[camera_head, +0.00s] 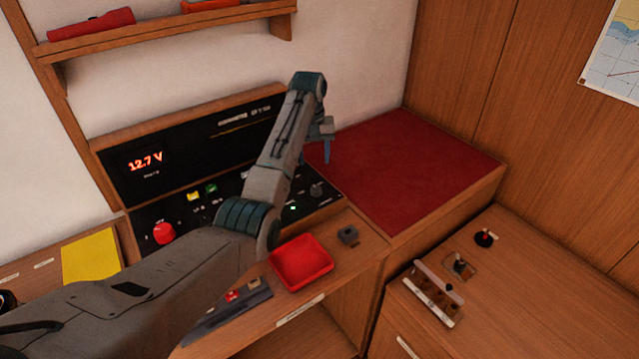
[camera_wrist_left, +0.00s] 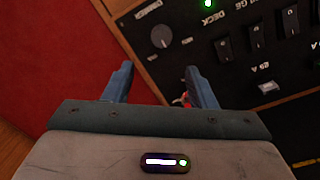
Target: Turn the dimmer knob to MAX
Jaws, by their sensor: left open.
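The dimmer knob, a round dark grey knob (camera_head: 317,189), sits at the right end of the black switch panel (camera_head: 330,200). In the left wrist view the knob (camera_wrist_left: 161,37) shows beyond the fingertips, roughly between their lines. Its pointer setting is too small to read. My left gripper (camera_head: 316,156) is open and empty, with its fingers pointing down above the right end of the panel, apart from the knob. Both fingers show in the left wrist view (camera_wrist_left: 157,70). My left arm hides part of the panel. My right gripper is in neither view.
A red cushion (camera_head: 410,165) lies right of the panel. A red tray (camera_head: 301,262) and a small grey block (camera_head: 348,235) are on the ledge in front. A red knob (camera_head: 163,233) and yellow sheet (camera_head: 90,256) are at left. A shelf (camera_head: 160,35) hangs above.

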